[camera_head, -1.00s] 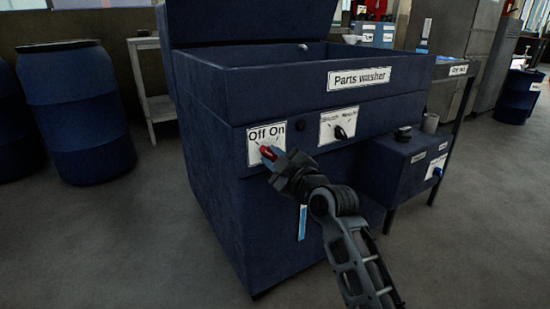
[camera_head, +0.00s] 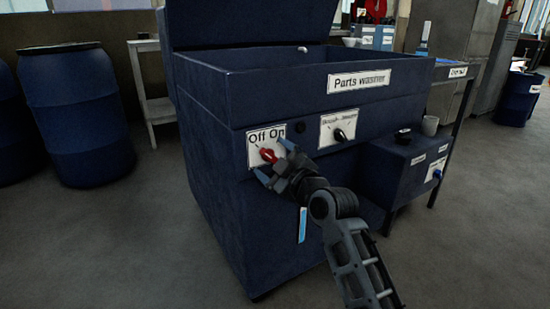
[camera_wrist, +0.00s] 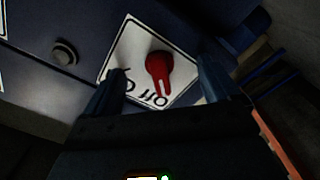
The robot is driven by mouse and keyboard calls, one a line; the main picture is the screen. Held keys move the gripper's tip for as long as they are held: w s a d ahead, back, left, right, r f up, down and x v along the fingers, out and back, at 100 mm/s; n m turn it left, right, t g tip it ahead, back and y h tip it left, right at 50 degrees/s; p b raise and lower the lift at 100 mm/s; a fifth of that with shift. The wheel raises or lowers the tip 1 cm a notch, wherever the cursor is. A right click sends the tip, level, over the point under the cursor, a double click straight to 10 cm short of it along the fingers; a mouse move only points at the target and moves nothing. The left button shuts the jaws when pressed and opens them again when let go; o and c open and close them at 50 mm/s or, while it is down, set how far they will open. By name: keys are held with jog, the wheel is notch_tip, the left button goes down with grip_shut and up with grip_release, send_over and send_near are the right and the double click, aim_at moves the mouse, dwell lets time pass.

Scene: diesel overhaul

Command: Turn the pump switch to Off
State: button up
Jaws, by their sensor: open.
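The pump switch is a red knob (camera_head: 268,155) on a white "Off On" plate (camera_head: 254,138) on the front of the blue parts washer (camera_head: 215,150). The plate (camera_wrist: 133,50) appears upside down there, with "On" partly hidden by a finger. My gripper (camera_head: 274,160) is open, one finger on each side of the knob. In the wrist view both fingers of my gripper (camera_wrist: 162,75) appear clear of the knob.
A black selector knob (camera_head: 340,135) on a second plate is to the right, and a dark round button (camera_head: 299,127) lies between. A blue box (camera_head: 395,178) stands at the right side of the washer. Blue drums (camera_head: 80,115) stand at left. The floor in front is clear.

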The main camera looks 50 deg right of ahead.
jog(key=v, duration=0.7)
dwell(0.6)
jog(key=s+a+f+m+g+y, duration=0.1)
jog(key=s+a+f+m, duration=0.1)
jog(key=s+a+f, duration=0.75)
jog(key=s+a+f+m+g+y, duration=0.15)
jog(key=s+a, duration=0.55)
jog(key=s, duration=0.7)
jog(key=s+a+r+m+y, duration=0.25)
jog(key=s+a, duration=0.25)
jog(key=s, duration=0.7)
notch_tip(320, 180, up, 27)
jog(key=p, duration=2.6)
jog(key=shift+f+p, duration=0.15)
jog(key=shift+p, duration=0.2)
